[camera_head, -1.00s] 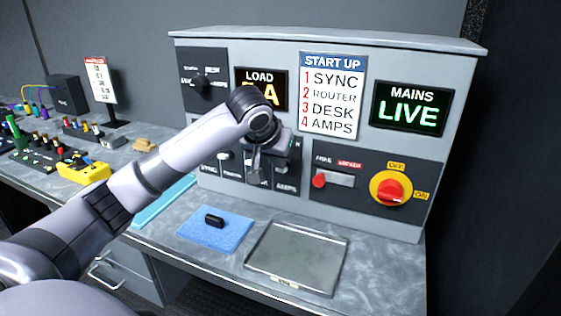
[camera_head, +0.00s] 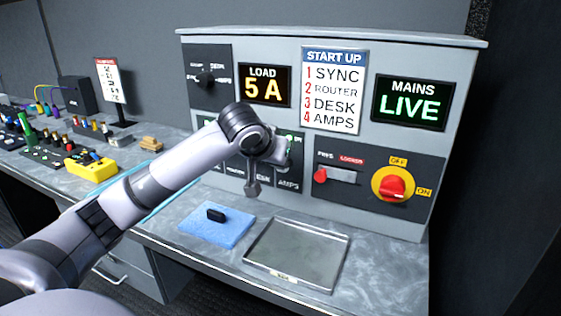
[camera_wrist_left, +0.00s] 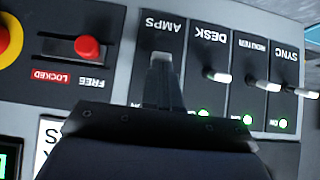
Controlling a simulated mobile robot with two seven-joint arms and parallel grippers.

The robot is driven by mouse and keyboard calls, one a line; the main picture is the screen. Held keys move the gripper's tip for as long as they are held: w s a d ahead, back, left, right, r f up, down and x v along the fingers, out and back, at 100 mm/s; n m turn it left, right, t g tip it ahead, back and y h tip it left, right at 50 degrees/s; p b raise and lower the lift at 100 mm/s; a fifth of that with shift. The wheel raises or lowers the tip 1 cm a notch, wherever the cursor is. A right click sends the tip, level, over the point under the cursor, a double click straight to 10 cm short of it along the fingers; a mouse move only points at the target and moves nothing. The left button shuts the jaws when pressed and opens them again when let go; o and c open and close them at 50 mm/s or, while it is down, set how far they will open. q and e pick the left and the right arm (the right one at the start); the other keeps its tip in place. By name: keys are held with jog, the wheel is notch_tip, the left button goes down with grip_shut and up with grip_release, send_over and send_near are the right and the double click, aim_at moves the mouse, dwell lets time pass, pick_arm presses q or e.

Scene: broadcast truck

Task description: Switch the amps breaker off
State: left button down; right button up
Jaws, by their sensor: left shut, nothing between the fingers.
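The amps breaker (camera_wrist_left: 160,57) is at the end of the breaker row in the left wrist view, which shows the panel upside down. Its pale lever tip shows just beyond the fingertips of my left gripper (camera_wrist_left: 164,73). The fingers are shut with nothing between them and cover the rest of the lever; I cannot tell whether they touch it. In the head view my left gripper (camera_head: 252,188) hangs in front of the breaker panel, left of the AMPS label (camera_head: 289,184). A green light (camera_head: 290,137) shows above that label. My right gripper is out of view.
The desk breaker (camera_wrist_left: 218,76) stands beside the amps breaker, with a green lamp (camera_wrist_left: 203,113) lit. A red slider (camera_head: 320,175) and rotary switch (camera_head: 394,187) are at right. A tray (camera_head: 338,276) lies below.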

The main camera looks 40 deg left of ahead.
pick_arm(q)
jog(key=shift+s+r+t+p, duration=0.2)
jog(key=shift+r+t+p, duration=0.3)
jog(key=shift+p, duration=0.2)
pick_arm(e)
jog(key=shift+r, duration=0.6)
